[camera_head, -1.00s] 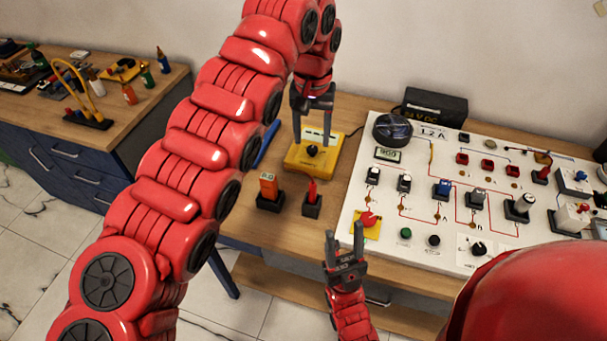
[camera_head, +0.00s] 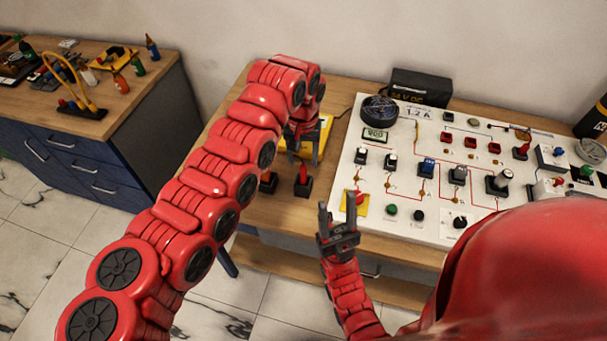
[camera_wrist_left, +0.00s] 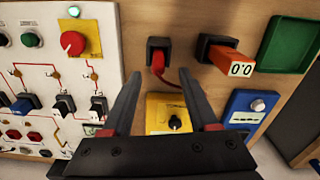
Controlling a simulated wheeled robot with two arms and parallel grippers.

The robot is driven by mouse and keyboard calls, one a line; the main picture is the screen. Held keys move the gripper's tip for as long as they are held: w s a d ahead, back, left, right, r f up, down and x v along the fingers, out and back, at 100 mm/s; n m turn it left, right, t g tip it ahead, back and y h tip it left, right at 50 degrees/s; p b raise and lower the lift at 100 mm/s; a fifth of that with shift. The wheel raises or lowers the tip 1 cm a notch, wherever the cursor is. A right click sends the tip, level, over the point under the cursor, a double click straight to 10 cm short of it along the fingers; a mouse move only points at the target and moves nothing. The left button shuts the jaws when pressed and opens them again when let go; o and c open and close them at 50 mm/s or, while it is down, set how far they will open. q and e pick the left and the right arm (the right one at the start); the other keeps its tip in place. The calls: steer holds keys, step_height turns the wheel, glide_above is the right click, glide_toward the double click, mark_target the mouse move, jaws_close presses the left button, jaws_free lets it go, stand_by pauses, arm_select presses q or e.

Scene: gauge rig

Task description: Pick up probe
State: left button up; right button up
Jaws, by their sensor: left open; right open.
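The probe, a slim red piece, stands in a small black holder on the wooden bench (camera_head: 303,179); in the left wrist view the red probe (camera_wrist_left: 158,63) shows between and just beyond the finger tips. My left gripper (camera_head: 304,161) is open and empty, pointing down just behind the probe in the head view. In the left wrist view its two fingers (camera_wrist_left: 160,80) are spread, with the probe apart from them. My right gripper (camera_head: 337,205) is open and empty, in front of the white panel's lower left corner.
An orange display unit (camera_wrist_left: 231,62) in a black holder stands beside the probe. A yellow meter box (camera_wrist_left: 167,114) and a blue meter (camera_wrist_left: 250,106) are close by. A green tray (camera_wrist_left: 291,40) lies at the bench edge. The white panel (camera_head: 400,222) carries several knobs.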

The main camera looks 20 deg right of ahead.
mark_target(303, 165)
arm_select(q)
steer(key=f+p, duration=0.2)
steer(key=f, duration=0.2)
steer(key=shift+s+f+p, duration=0.15)
steer(key=shift+s+p, duration=0.1)
steer(key=shift+p, duration=0.15)
steer(key=shift+f, duration=0.25)
steer(key=shift+w, duration=0.1)
steer(key=shift+c, duration=0.5)
jaws_close()
